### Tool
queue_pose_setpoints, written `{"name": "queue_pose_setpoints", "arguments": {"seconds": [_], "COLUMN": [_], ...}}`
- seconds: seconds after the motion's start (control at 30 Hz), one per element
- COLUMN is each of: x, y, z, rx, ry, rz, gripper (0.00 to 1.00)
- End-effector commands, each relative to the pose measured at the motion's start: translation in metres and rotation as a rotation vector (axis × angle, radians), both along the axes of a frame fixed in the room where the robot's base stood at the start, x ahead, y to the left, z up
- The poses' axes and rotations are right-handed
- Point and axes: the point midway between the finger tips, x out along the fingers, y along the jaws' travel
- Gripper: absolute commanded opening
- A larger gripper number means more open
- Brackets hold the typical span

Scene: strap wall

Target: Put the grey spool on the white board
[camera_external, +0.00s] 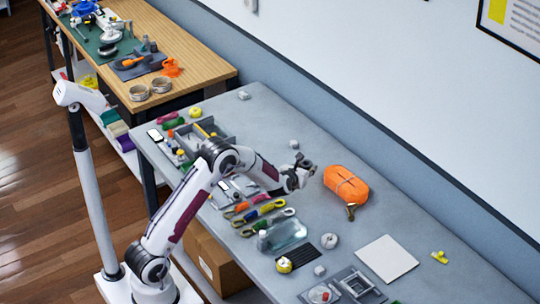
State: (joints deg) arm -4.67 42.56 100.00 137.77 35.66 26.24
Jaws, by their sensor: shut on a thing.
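My gripper (305,170) is above the middle of the grey table, left of the orange bundle. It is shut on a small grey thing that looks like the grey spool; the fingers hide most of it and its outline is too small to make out. The white board (387,258) is a flat square lying on the table at the lower right, with nothing on it. My gripper is up and to the left of it in the picture, well apart from it.
An orange strap bundle (346,184) lies between my gripper and the board. A pale round roll (330,240), a black slotted mat (307,257) and a grey tray (357,284) are left of the board. A yellow piece (439,257) lies to its right.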

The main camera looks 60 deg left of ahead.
Motion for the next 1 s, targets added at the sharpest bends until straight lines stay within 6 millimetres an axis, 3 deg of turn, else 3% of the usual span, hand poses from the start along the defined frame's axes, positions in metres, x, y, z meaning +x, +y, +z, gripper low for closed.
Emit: {"name": "queue_pose_setpoints", "arguments": {"seconds": [0.27,0.47,0.67,1.0], "x": [0.001,0.005,0.013,0.028], "y": [-0.002,-0.024,-0.072,-0.185], "z": [0.000,-0.001,-0.003,-0.001], "rx": [0.000,0.000,0.000,-0.003], "ry": [0.000,0.001,0.002,-0.008], "rz": [-0.003,-0.032,-0.096,-0.245], "gripper": [0.10,0.10,0.10,0.10]}}
